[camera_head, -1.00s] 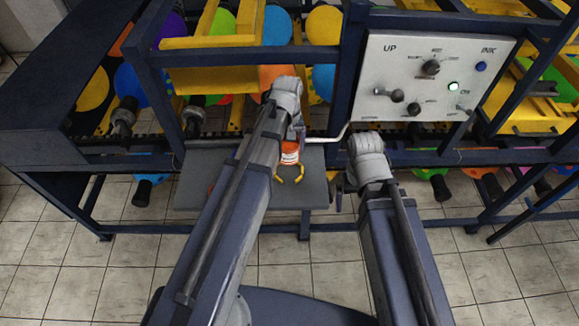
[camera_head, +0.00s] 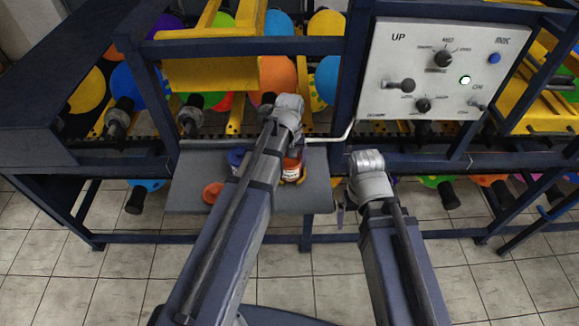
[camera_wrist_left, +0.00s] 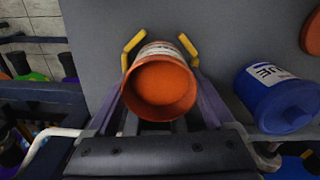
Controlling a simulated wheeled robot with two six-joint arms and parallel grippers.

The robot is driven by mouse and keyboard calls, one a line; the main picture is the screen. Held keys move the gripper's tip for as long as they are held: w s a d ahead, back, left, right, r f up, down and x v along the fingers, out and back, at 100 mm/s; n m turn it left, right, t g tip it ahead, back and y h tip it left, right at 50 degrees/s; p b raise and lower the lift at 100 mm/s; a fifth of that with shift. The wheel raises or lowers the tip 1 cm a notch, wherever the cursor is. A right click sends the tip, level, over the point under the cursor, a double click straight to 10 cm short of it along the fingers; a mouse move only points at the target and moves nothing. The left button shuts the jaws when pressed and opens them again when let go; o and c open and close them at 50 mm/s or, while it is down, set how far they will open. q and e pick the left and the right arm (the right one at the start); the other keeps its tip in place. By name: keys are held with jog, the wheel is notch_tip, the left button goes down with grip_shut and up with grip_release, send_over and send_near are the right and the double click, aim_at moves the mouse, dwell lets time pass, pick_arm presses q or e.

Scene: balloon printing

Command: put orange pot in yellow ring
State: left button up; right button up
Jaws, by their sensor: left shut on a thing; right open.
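The orange pot (camera_head: 291,168), with a white label, is over the grey shelf (camera_head: 318,180) beside my left arm. In the left wrist view the pot (camera_wrist_left: 162,84) shows its round orange top, between the fingers of my left gripper (camera_wrist_left: 160,78), which is shut on it. The yellow ring (camera_head: 300,178) is partly hidden by the pot. In the left wrist view its two yellow arms (camera_wrist_left: 134,40) show on either side of the pot's far end. I cannot tell whether the pot's base touches the shelf. My right gripper (camera_head: 343,208) is open and empty, right of the shelf.
A blue pot (camera_wrist_left: 277,98) stands on the shelf close to my left gripper. A flat orange disc (camera_head: 212,192) lies near the shelf's left front. A control panel (camera_head: 440,70) is at upper right. A pale bent rod (camera_head: 325,139) runs along the shelf's back edge.

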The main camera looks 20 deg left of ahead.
pick_arm(q)
jog(key=shift+r, duration=0.1)
jog(key=o, duration=1.3)
notch_tip(320, 180, up, 12)
jog(key=p, duration=1.2)
